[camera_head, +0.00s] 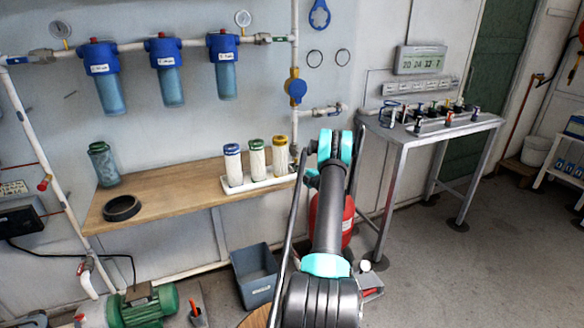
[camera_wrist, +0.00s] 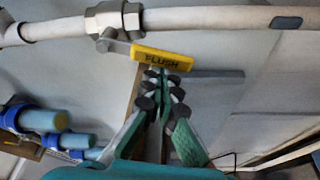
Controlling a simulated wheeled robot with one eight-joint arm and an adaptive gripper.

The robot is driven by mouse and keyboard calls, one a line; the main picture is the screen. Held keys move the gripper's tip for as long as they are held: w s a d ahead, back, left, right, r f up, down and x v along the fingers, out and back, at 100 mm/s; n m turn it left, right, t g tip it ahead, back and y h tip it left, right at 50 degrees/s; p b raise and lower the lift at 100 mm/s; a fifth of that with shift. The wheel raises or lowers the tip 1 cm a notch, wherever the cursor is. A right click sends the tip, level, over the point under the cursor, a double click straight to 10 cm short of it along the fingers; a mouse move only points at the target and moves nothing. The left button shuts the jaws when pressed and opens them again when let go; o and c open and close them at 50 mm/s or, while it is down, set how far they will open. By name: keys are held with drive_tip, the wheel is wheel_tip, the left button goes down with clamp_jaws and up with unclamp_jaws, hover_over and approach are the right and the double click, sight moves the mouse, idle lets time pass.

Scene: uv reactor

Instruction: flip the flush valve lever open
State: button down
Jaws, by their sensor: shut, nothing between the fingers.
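In the wrist view, a yellow lever marked FLUSH (camera_wrist: 162,57) runs to the right from a grey metal valve body (camera_wrist: 113,18) on a white pipe (camera_wrist: 215,17). The lever lies beside the pipe, nearly parallel to it with a slight tilt. My gripper (camera_wrist: 165,84) is shut and empty, its dark fingertips just below the lever in the picture. I cannot tell whether they touch it. In the head view my arm reaches toward the wall and hides the gripper; I cannot make out the flush lever there.
Blue-capped filter housings (camera_head: 164,70) hang from the wall pipe. Cartridges in a white tray (camera_head: 237,188) stand on the wooden bench (camera_head: 165,205). A red cylinder (camera_head: 347,220) stands behind my arm. A metal table (camera_head: 407,136) is at right; open floor lies in front of it.

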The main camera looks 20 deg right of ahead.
drive_tip(key=shift+d+f+n+g, duration=0.25)
drive_tip(key=shift+d+n, duration=0.3)
drive_tip(key=shift+n, duration=0.35)
drive_tip(key=shift+d+f+n+g, duration=0.1)
drive_tip(key=shift+d+n+g, duration=0.35)
drive_tip(key=shift+n, duration=0.45)
drive_tip(key=shift+d, duration=0.1)
drive_tip(key=shift+s, duration=0.1)
